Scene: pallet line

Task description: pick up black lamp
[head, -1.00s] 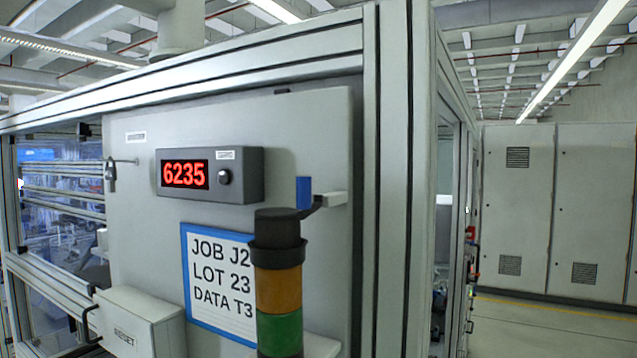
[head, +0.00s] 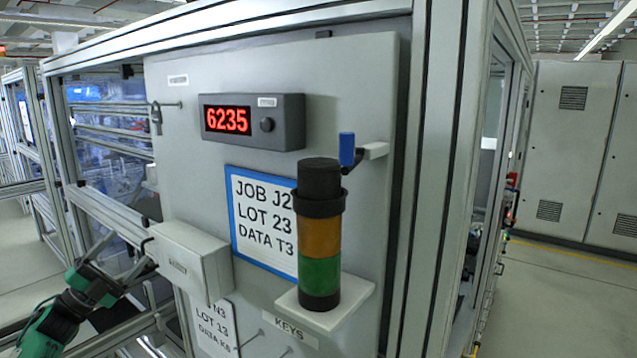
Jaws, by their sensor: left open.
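The black lamp (head: 319,180) is the dark, round top section of a signal tower. Below it are an orange section (head: 319,236), a green section (head: 319,274) and a black base. The tower stands upright on a small white shelf (head: 353,303) on the panel's front, to the right of center. My left gripper (head: 128,252) is at the lower left, open and empty, well to the left of the tower and lower than the black lamp. My right gripper is not in view.
A grey box (head: 190,262) juts from the panel between my left gripper and the tower. A blue-handled crank (head: 347,149) sits right behind the lamp. A job card (head: 262,215) and a red-digit display (head: 228,120) are on the panel. Open floor lies at right.

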